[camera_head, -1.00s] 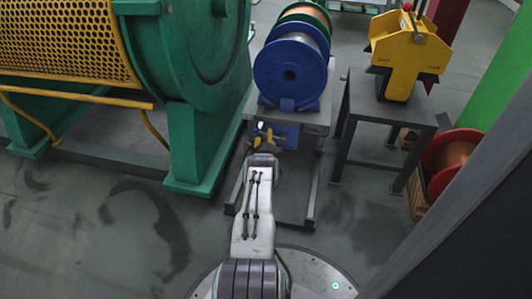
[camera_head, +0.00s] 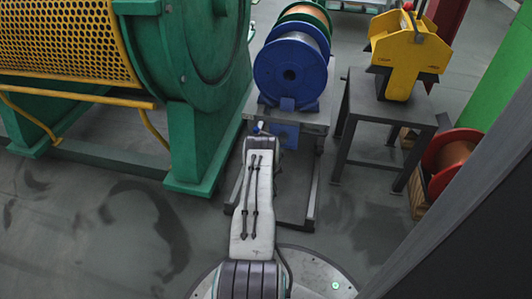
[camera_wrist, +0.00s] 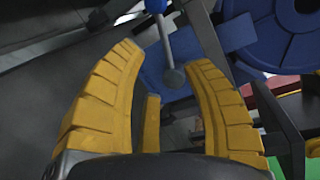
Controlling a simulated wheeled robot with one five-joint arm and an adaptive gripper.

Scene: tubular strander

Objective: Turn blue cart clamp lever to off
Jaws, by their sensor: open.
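The clamp lever (camera_wrist: 164,40) shows in the wrist view as a thin grey rod. It has a blue knob (camera_wrist: 155,5) at its upper end and a round grey pivot (camera_wrist: 174,77) at its lower end. It stands in front of a blue plate (camera_wrist: 166,60) on the cart. My gripper (camera_wrist: 164,56) is open, with one yellow finger on each side of the lever. I see no clear contact with either finger. In the head view the gripper is hidden behind my arm, and the blue plate (camera_head: 288,132) shows just right of it.
A blue spool (camera_head: 290,72) sits on top of the cart (camera_head: 317,127). The green machine stand (camera_head: 205,135) is close on the left. A dark table (camera_head: 355,120) with a yellow device (camera_head: 408,50) stands on the right, near a red spool (camera_head: 452,155).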

